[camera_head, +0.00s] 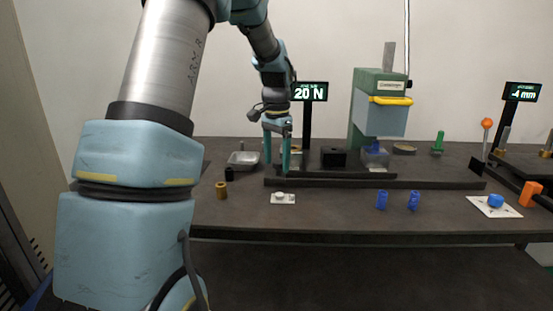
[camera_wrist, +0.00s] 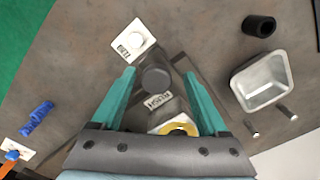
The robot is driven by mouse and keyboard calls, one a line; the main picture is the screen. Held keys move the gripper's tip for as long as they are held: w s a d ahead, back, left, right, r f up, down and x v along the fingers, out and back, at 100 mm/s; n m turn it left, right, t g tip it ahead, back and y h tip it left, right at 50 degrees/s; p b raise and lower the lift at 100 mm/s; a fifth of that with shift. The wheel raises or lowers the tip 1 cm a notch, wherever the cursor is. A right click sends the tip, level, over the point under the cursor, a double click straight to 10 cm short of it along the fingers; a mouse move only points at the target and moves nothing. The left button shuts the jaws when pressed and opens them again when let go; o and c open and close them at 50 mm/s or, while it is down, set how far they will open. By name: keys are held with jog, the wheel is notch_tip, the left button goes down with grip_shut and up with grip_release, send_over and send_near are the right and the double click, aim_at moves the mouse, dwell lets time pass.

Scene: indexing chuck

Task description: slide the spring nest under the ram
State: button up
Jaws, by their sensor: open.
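My gripper (camera_head: 284,172) is open, its green fingers pointing down over the left part of the long dark rail (camera_head: 400,183). In the wrist view, a dark block with a round grey knob (camera_wrist: 156,79) and a "PUSH" label lies between the spread fingers (camera_wrist: 160,85); I cannot tell whether they touch it. A yellow ring (camera_wrist: 182,129) shows near the palm. The green press with its blue-grey ram (camera_head: 380,115) stands right of the gripper. A clear block with blue inside (camera_head: 375,156) is below the ram. I cannot tell for sure which part is the spring nest.
A black block (camera_head: 333,157) stands between gripper and press. A metal tray (camera_head: 243,159) and a black cylinder (camera_head: 229,173) are left. A screen (camera_head: 309,92) reads 20 N.

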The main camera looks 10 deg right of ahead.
notch_tip(320, 180, up, 11)
jog(key=b, duration=0.1)
dwell(0.4)
jog(key=shift+f, duration=0.15)
jog(key=s+a+f+n+t, duration=0.1)
jog(key=s+a+f+n, duration=0.9)
jog(key=s+a+f, duration=0.5)
jog(key=s+a, duration=0.1)
jog(key=s, duration=0.3)
jog(key=shift+a+t+p, duration=0.15)
jog(key=shift+t+p, duration=0.15)
jog(key=shift+p, duration=0.1)
jog(key=shift+w+f, duration=0.1)
dwell(0.5)
